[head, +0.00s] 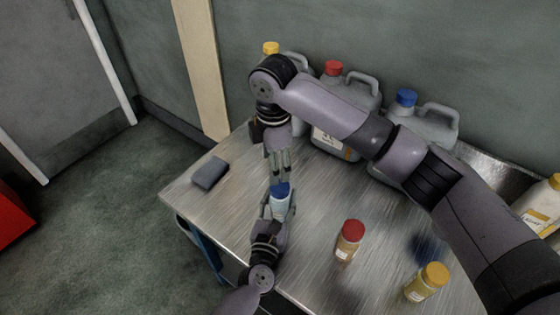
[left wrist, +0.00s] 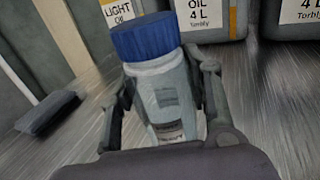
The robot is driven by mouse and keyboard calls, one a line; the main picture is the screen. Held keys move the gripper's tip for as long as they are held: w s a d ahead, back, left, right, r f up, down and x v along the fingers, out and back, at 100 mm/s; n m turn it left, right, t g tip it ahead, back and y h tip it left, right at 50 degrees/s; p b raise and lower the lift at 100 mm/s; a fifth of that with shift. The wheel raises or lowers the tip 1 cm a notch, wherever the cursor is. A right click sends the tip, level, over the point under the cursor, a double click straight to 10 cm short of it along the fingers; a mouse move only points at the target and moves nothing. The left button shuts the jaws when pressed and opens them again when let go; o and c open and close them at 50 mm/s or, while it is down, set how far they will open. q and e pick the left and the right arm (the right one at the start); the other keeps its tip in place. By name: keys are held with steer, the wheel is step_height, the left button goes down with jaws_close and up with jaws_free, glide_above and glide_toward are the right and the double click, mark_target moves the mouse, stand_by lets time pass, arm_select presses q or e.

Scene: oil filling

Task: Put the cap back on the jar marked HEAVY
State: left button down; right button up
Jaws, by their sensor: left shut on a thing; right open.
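A small jar with a grey-white body (left wrist: 166,100) stands upright in my left gripper (head: 277,207), whose fingers are shut on its sides. A blue cap (head: 281,189) sits on top of this jar; it also shows in the left wrist view (left wrist: 145,37). Whether the cap is screwed tight I cannot tell. The jar's label is too small to read, so HEAVY is not confirmed. My right gripper (head: 279,168) is open, pointing down just behind and above the blue cap, and looks empty. It does not show clearly in the left wrist view.
Jars with a red cap (head: 351,230) and a yellow cap (head: 434,274) stand on the metal table (head: 315,200). Jugs with red (head: 333,68), blue (head: 405,97) and yellow (head: 271,48) caps line the back. A dark grey block (head: 210,173) lies at left. My right arm crosses above the table.

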mark_target(280, 186)
steer(key=n, duration=0.3)
steer(key=d+n, duration=0.1)
steer(key=n, duration=0.2)
steer(key=shift+s+r, duration=0.15)
steer(key=n, duration=0.4)
steer(key=shift+s+d+n+g, duration=0.15)
steer(key=shift+d+n+g, duration=0.15)
steer(key=shift+n, duration=0.1)
steer(key=shift+f, duration=4)
steer(key=shift+c, duration=0.4)
